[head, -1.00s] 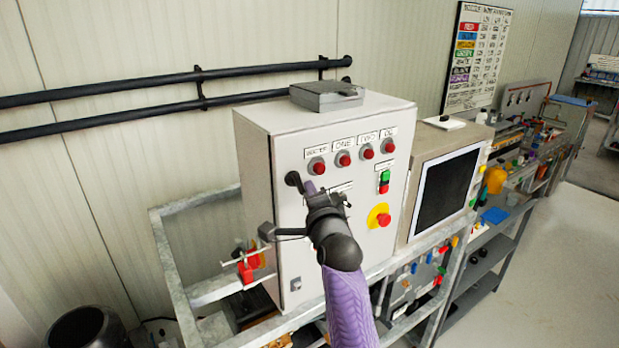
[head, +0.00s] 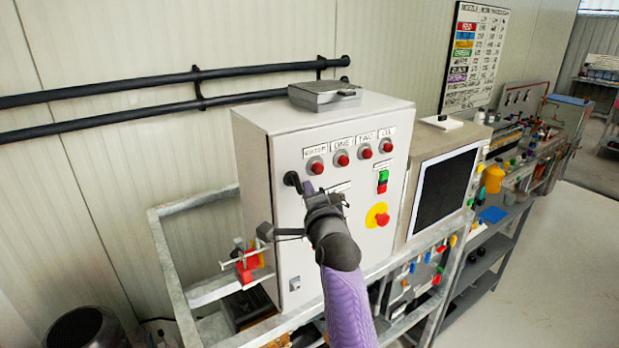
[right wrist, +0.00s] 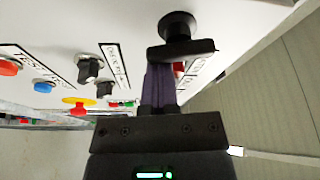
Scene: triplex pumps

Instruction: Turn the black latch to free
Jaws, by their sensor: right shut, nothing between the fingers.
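The black latch (head: 292,180) is on the front of the light grey control cabinet (head: 290,235), near its left edge and below the row of red buttons. In the right wrist view the latch (right wrist: 180,49) shows as a round black base with a bar handle lying across the view. My right gripper (head: 307,188) is shut and empty, its purple fingertips (right wrist: 160,72) right by the bar. I cannot tell whether they touch it. The gripper and arm hide part of the cabinet front. My left gripper is not in view.
Red buttons (head: 342,158), a green and red switch (head: 382,182) and a yellow-ringed stop button (head: 378,215) sit right of the latch. A black screen (head: 445,188) stands beside the cabinet. A metal frame rail (head: 215,290) runs below. Black pipes (head: 130,118) cross the wall.

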